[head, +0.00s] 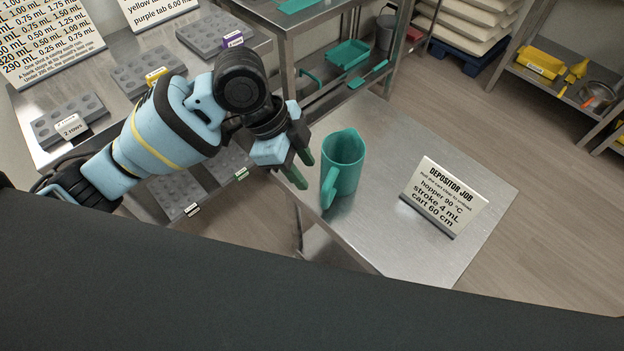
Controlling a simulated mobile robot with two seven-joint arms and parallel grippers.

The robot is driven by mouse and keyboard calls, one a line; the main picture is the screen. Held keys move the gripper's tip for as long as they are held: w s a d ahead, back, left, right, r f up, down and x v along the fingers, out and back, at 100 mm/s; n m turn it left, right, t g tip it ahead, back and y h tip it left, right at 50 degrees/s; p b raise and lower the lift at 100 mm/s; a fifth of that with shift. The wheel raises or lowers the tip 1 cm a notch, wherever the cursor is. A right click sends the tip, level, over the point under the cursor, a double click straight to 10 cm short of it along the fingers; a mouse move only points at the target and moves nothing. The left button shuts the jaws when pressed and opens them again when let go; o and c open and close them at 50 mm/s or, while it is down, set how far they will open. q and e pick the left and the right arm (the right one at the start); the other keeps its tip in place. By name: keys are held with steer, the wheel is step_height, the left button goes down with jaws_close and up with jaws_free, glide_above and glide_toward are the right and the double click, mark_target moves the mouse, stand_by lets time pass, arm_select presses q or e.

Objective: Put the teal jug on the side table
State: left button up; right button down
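The teal jug (345,165) stands upright on the left part of the steel side table (395,239). Its handle points toward the lower left of the picture. My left gripper (304,171) is just left of the jug, with its dark green fingertips apart and nothing seen between them. The fingers look clear of the jug's body and handle, though the exact gap is hard to judge. My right gripper does not show.
A "DEPOSITOR JOB" sign (445,197) stands on the right part of the side table. A steel bench at the left holds grey moulds (149,71) with small tags. A rack behind holds teal trays (348,55). Bare tabletop lies between jug and sign.

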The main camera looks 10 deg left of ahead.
arm_select(q)
steer(key=shift+v, duration=1.25)
steer(key=s+d+f+n+h, duration=0.1)
steer(key=s+d+f+n, duration=0.15)
steer(key=s+f, duration=0.45)
steer(key=s+a+f+n+t+y, duration=0.1)
steer(key=s+a+f+n+y, duration=0.1)
steer(key=s+a+f+n, duration=0.5)
steer(key=s+a+f+n+t+y, duration=0.15)
steer(key=s+a+f+n, duration=0.3)
steer(key=s+f, duration=0.5)
step_height(320, 180, down, 7)
steer(key=s+n+t, duration=0.1)
steer(key=n+t, duration=0.1)
steer(key=t, duration=0.3)
steer(key=shift+s+t, duration=0.3)
steer(key=shift+t, duration=0.05)
steer(key=shift+a, duration=0.15)
